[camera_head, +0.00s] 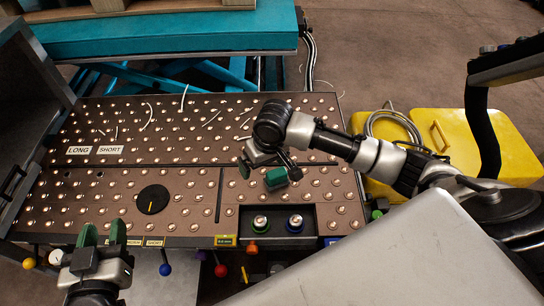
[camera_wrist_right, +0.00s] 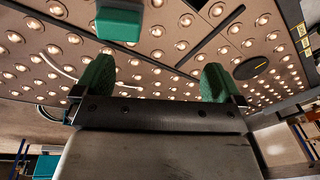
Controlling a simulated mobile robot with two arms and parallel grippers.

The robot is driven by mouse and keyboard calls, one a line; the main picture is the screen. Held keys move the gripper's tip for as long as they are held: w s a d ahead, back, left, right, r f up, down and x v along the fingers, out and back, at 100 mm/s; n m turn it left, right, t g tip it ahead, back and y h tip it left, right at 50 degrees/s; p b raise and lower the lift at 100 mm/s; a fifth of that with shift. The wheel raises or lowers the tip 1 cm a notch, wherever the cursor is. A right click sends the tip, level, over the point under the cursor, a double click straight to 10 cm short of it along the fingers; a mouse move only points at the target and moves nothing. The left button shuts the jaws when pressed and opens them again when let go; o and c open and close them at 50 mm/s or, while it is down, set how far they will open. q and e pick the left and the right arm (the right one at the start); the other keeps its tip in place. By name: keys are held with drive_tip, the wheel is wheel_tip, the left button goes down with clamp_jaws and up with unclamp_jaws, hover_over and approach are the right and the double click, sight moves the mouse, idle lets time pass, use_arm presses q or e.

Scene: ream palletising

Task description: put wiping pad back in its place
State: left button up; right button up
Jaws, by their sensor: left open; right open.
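A green block, which looks like the wiping pad (camera_head: 276,178), sits on the brown ball-studded table (camera_head: 190,185), right of its middle. My right gripper (camera_head: 268,168) is open and empty, close by the pad. In its wrist view the green fingers (camera_wrist_right: 156,80) are apart, with the pad beyond them and not between them. My left gripper (camera_head: 103,233) is open and empty at the table's front left edge. I cannot make out a marked place for the pad.
A black dial (camera_head: 153,199) lies in the table's front half. A dark recess with two knobs (camera_head: 276,221) is at the front right. White strips (camera_head: 148,117) are scattered at the back. A yellow case (camera_head: 490,140) stands right.

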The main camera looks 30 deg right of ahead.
drive_tip(key=s+a+r+n+t+y, duration=0.1)
drive_tip(key=s+a+r+t+y, duration=0.15)
drive_tip(key=a, duration=0.35)
drive_tip(key=s+a+r+n+t+y, duration=0.1)
drive_tip(key=s+a+n+t+y, duration=0.15)
drive_tip(key=a+t, duration=0.2)
drive_tip(key=s+d+r+m+t+h, duration=0.1)
drive_tip(key=s+d+r+t+h, duration=0.1)
drive_tip(key=s+d+r+t, duration=0.2)
drive_tip(key=d+r+t, duration=0.3)
drive_tip(key=r, duration=0.2)
drive_tip(key=shift+s+d+r+m+t+h, duration=0.2)
drive_tip(key=shift+s+m+t+h, duration=0.1)
drive_tip(key=shift+m+t, duration=0.1)
drive_tip(key=shift+a, duration=0.1)
